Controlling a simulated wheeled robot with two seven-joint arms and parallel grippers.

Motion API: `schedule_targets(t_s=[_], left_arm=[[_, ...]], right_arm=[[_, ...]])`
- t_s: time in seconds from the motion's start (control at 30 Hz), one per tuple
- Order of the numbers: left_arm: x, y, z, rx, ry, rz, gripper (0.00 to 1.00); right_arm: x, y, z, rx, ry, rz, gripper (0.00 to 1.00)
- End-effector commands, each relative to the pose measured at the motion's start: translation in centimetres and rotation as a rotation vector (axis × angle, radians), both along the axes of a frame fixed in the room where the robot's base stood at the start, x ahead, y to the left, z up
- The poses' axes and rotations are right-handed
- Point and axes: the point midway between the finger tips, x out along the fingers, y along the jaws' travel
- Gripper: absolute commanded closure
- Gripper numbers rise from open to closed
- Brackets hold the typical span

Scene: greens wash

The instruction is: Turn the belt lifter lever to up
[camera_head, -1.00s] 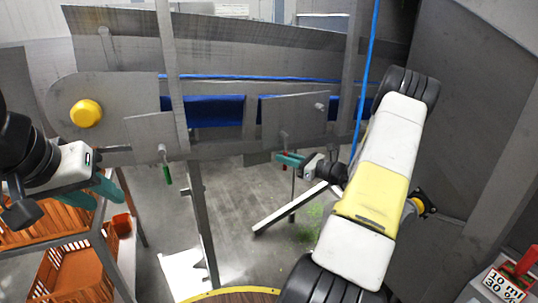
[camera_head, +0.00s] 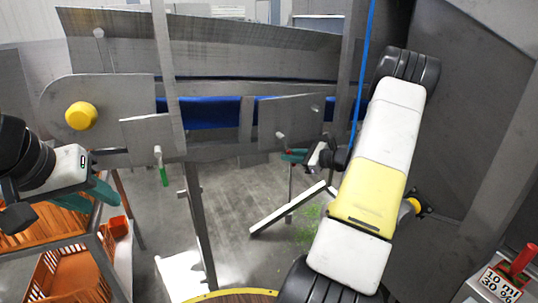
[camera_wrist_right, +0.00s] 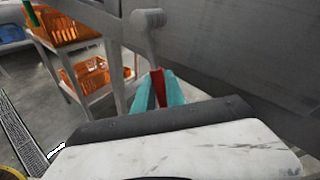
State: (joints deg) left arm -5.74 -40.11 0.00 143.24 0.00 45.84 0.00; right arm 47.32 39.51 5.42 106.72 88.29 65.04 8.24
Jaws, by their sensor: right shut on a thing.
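A short grey lever with a red handle (camera_head: 287,150) is mounted on the grey side plate under the blue belt. It also shows in the right wrist view (camera_wrist_right: 158,86), its grey arm running down from a round pivot. My right gripper (camera_head: 293,156) is shut on the red handle, with teal fingers (camera_wrist_right: 158,92) on both sides of it. The handle points down and slightly right of its pivot in the head view. No label shows which lever is the belt lifter. My left gripper (camera_head: 90,197) is at the left, its teal fingers apart and empty.
Another lever with a green handle (camera_head: 164,176) hangs down further left. A yellow knob (camera_head: 81,116) sits on the conveyor's end plate. Orange crates (camera_head: 76,272) stand on a rack at lower left. A grey post (camera_head: 170,80) crosses in front of the belt.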

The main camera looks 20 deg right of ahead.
Motion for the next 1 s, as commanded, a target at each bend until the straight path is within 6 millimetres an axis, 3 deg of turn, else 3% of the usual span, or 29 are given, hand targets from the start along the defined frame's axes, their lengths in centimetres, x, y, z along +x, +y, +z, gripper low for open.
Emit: schedule_targets(t_s=[0.4, 0.9, 0.93, 1.0], left_arm=[[0.0, 0.0, 0.0, 0.0, 0.0, 0.0, 0.64], [0.0, 0.0, 0.0, 0.0, 0.0, 0.0, 0.64], [0.0, 0.0, 0.0, 0.0, 0.0, 0.0, 0.64], [0.0, 0.0, 0.0, 0.0, 0.0, 0.0, 0.64]], right_arm=[[0.1, -1.3, 0.8, -0.187, -0.015, -0.001, 1.0], [0.1, -1.5, 0.8, -0.21, -0.016, -0.002, 1.0], [0.1, -1.5, 0.8, -0.21, -0.016, -0.002, 0.83], [0.1, -1.5, 0.8, -0.209, -0.015, -0.002, 0.69]])
